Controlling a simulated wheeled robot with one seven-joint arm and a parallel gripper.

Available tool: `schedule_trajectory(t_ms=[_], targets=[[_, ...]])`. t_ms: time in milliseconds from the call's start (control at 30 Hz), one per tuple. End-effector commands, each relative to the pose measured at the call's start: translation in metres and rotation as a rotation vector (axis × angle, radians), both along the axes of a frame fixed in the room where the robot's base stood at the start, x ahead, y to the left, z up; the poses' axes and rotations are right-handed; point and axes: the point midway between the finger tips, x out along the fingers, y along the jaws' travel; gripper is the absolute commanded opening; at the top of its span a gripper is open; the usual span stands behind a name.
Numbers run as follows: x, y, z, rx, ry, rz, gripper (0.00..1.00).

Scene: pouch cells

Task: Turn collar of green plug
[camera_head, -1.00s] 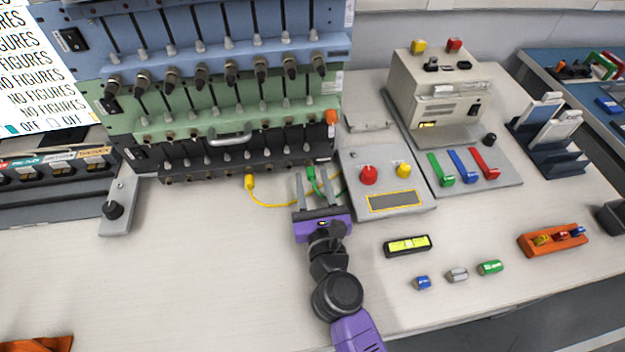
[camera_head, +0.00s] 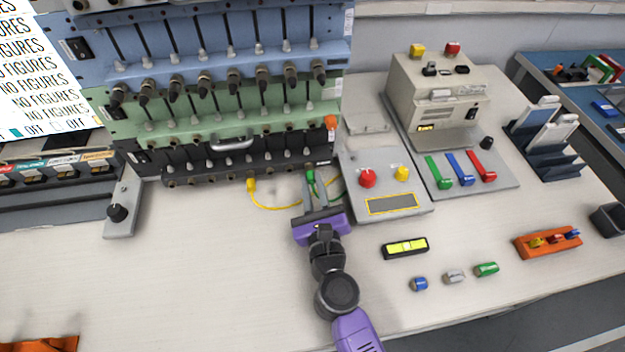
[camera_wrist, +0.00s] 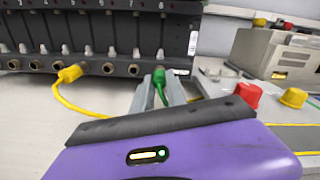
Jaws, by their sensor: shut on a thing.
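The green plug (camera_head: 310,177) is at the right end of the lower black panel's socket row, with a green cable hanging from it. It also shows in the wrist view (camera_wrist: 160,76), under the number 8. My purple gripper (camera_head: 315,182) reaches up to it from the front. In the wrist view its two grey fingers (camera_wrist: 160,90) stand on either side of the plug, shut on it. The fingers partly hide the green cable. The collar cannot be made out apart from the plug.
A yellow plug (camera_head: 251,185) with a yellow cable sits to the left on the same panel. A grey box with a red knob (camera_head: 367,179) and a yellow knob (camera_head: 402,174) stands close on the right.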

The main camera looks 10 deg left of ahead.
Motion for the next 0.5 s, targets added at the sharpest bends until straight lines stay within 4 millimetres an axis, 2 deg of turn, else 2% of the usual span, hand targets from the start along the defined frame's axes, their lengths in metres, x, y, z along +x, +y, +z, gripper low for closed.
schedule_trajectory(t_ms=[200,467,500], targets=[[0.0,-0.0002,0.0007,-0.138,-0.04,0.0,0.0],[-0.0002,0.0003,0.0,-0.144,-0.042,0.001,0.0],[-0.0002,0.0003,0.0,-0.144,-0.042,0.001,0.2]])
